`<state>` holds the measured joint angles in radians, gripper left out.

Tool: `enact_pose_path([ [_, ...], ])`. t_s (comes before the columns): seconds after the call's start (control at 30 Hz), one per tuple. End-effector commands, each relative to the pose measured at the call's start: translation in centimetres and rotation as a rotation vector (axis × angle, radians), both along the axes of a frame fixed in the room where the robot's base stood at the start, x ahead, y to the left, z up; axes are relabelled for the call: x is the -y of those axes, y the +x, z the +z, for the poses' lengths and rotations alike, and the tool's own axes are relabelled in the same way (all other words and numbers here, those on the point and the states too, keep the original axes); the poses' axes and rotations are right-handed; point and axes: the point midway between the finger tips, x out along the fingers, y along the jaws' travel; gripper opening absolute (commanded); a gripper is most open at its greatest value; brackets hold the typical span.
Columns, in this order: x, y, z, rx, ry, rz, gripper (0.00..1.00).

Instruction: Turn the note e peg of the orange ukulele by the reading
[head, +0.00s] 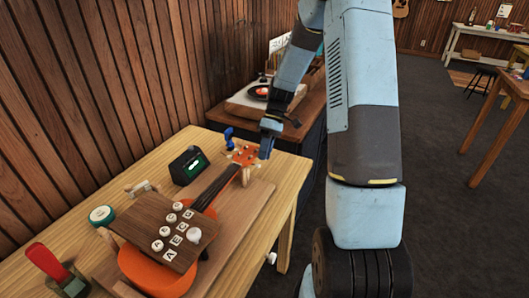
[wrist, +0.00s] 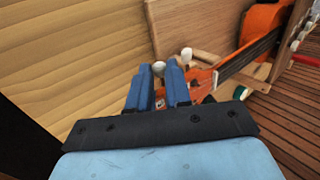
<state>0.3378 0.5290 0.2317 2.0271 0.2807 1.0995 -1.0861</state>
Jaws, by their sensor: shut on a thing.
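The orange ukulele (head: 150,272) lies on a wooden stand on the table, its neck pointing to the back right. Its orange headstock (head: 243,156) has small white pegs along its sides. My gripper (head: 266,148) is at the right side of the headstock. In the wrist view my gripper (wrist: 160,72) has its blue fingers closed around a white peg (wrist: 158,68). A second white peg (wrist: 187,54) is beside the fingers, free. I cannot read which note the held peg belongs to. A black tuner (head: 187,165) with a lit green screen stands left of the neck; its reading is too small to make out.
A brown board (head: 150,215) with white knobs and letter tags sits over the ukulele body. A blue clamp-like thing (head: 228,138) stands behind the headstock. A green-rimmed round tin (head: 102,215) and a red-handled tool (head: 47,262) are on the left. The front right tabletop is bare.

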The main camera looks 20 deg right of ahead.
Motion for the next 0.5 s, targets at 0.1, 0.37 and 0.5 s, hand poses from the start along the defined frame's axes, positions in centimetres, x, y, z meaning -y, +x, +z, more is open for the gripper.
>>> enact_pose_path([
  [0.1,0.22,0.20,-0.28,-0.061,0.061,-0.002,0.00],
  [0.37,0.37,0.37,-0.48,-0.152,0.152,-0.001,0.00],
  [0.5,0.39,0.38,-0.52,-0.178,0.177,-0.001,0.00],
])
